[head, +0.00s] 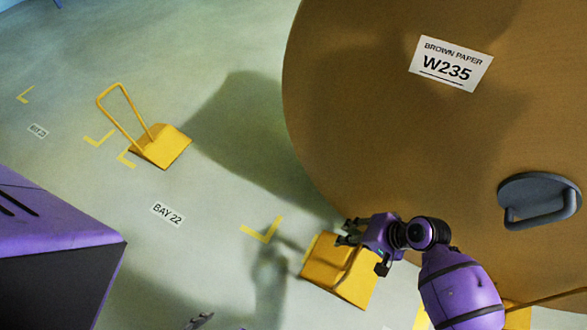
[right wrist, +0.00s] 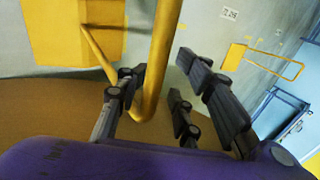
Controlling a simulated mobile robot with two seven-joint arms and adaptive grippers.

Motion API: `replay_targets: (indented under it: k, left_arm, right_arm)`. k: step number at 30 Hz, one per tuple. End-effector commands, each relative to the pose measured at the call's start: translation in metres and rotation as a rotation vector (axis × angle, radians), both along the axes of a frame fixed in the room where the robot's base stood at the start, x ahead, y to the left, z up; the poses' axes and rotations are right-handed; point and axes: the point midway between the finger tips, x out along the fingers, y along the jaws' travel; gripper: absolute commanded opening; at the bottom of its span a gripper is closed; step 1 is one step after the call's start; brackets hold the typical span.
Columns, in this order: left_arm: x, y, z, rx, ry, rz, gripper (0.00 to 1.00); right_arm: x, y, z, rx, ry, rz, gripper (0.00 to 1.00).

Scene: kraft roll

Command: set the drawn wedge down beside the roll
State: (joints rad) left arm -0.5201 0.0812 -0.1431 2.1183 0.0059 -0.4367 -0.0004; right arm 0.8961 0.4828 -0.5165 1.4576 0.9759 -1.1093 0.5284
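A yellow wedge (head: 340,272) with a bar handle is at the lower left edge of the big brown paper roll (head: 390,130). I cannot tell whether it touches the roll. My right gripper (head: 345,232) is at its handle. In the right wrist view the handle's yellow bar (right wrist: 162,50) passes between the fingers, which stand apart with a gap on the right side. A second yellow wedge (head: 160,147) with a tall loop handle stands on the floor at left, away from the roll. A small grey tip at the bottom edge may be my left gripper (head: 200,321).
Yellow corner marks (head: 264,232) and a BAY 22 label (head: 167,214) are on the pale floor. More yellow (head: 517,318) shows below the roll at right. Floor between the wedges is clear.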

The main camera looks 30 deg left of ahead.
Motion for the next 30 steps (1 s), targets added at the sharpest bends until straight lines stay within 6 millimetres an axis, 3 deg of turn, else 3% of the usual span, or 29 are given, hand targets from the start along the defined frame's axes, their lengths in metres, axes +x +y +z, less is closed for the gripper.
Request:
replay_targets:
  k: [1, 18, 30]
  left_arm:
    - [0.009, -0.002, 0.001, -0.004, -0.015, -0.003, 0.4]
    - [0.009, -0.003, 0.002, -0.004, -0.015, -0.001, 0.4]
    - [0.006, -0.003, 0.001, -0.003, -0.011, -0.001, 0.4]
  right_arm:
    - [0.001, -0.001, 0.003, 0.002, -0.002, 0.0, 0.31]
    - [0.0, -0.057, 0.088, 0.002, -0.005, 0.0, 0.31]
    - [0.0, -0.065, 0.101, 0.003, -0.003, 0.001, 0.31]
